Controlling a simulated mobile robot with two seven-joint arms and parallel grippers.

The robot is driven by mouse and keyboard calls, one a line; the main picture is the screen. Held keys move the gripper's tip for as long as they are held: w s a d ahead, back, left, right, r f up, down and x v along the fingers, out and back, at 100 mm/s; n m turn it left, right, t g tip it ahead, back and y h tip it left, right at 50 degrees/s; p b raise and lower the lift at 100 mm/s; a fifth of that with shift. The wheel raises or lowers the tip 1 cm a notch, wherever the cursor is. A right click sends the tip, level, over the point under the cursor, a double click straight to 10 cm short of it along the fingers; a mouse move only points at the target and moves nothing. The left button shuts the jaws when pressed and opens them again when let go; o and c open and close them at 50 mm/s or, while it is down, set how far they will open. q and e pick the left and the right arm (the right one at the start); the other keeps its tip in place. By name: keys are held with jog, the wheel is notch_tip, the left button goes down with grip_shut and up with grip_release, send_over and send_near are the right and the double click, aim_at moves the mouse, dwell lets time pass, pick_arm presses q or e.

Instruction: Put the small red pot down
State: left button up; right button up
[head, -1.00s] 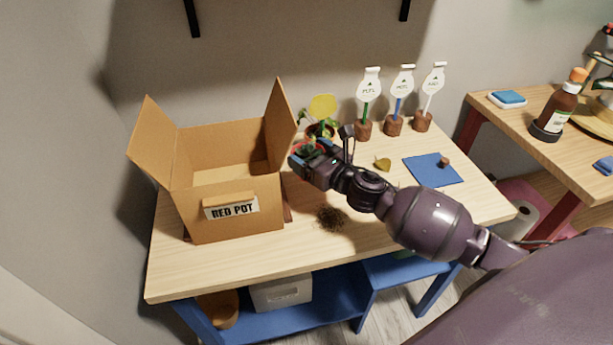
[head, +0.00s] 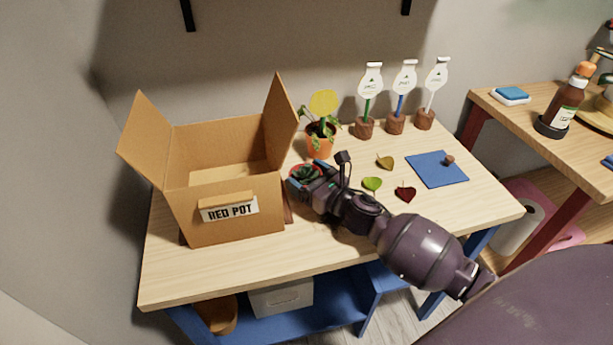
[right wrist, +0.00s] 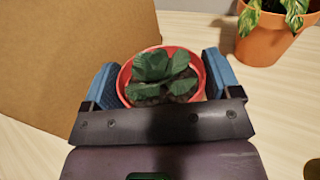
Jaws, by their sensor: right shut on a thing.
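The small red pot (head: 305,171) with a dark green plant shows at the tip of my right arm, just right of the cardboard box. In the right wrist view the red pot (right wrist: 178,51) sits between the two blue finger pads of my right gripper (right wrist: 160,80), which is shut on it. Its base is hidden, so I cannot tell whether it touches the table. The open box (head: 185,220) carries a "RED POT" label (head: 229,209) on its front. My left gripper is not in view.
An orange pot (head: 319,147) with a yellow tag stands behind the red pot. Several leaves, including a dark red leaf (head: 405,193), lie to the right. A blue mat (head: 432,172) and three tags in brown stands are farther right. The front right tabletop (head: 480,205) is clear.

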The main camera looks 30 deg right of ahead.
jog(key=shift+f, duration=0.15)
jog(key=o, duration=0.7)
jog(key=shift+o, duration=0.8)
